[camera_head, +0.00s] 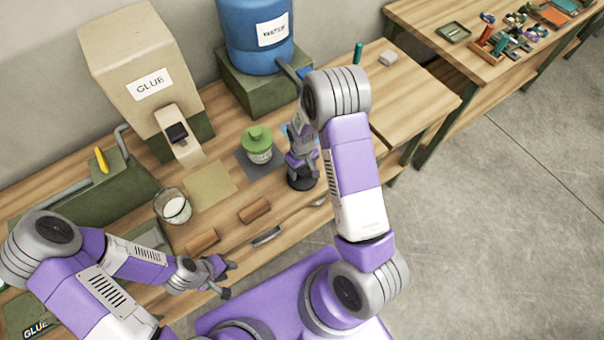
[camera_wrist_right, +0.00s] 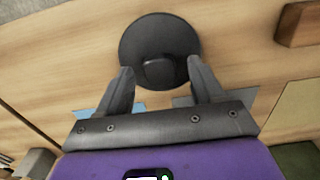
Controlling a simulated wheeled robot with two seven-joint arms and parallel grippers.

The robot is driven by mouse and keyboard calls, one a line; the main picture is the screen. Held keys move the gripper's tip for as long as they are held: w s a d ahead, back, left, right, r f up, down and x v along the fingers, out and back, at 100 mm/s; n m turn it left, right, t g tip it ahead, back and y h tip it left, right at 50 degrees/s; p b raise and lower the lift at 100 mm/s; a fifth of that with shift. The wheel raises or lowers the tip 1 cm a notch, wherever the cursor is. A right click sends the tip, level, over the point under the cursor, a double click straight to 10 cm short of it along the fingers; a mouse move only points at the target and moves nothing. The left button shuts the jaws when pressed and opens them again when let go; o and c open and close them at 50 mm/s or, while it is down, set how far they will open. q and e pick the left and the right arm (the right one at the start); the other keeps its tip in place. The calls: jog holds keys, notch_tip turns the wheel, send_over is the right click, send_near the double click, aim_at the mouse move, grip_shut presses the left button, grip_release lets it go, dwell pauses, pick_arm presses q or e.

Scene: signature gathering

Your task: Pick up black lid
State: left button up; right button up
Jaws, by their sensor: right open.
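The black lid (camera_wrist_right: 160,35) is a round dark disc with a raised knob, lying flat on the wooden table in the right wrist view. In the head view the black lid (camera_head: 301,181) is partly hidden under my right gripper (camera_head: 303,166). My right gripper (camera_wrist_right: 160,85) is open, with its two fingertips on either side of the knob, over the disc's near part. I cannot tell whether the fingers touch the lid. My left gripper (camera_head: 226,277) hangs over the table's front edge at the left, apart from the lid, with its fingers seemingly spread and nothing between them.
A green-lidded jar (camera_head: 258,147) stands on a dark mat left of the lid. A glass of white stuff (camera_head: 173,207), brown blocks (camera_head: 254,210) and a grey-handled tool (camera_head: 266,236) lie further left. The glue dispenser (camera_head: 140,70) and blue water tank (camera_head: 255,35) stand behind.

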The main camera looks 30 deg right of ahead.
jog(key=shift+f, duration=0.2)
jog(key=shift+s, duration=0.1)
jog(key=c, duration=1.1)
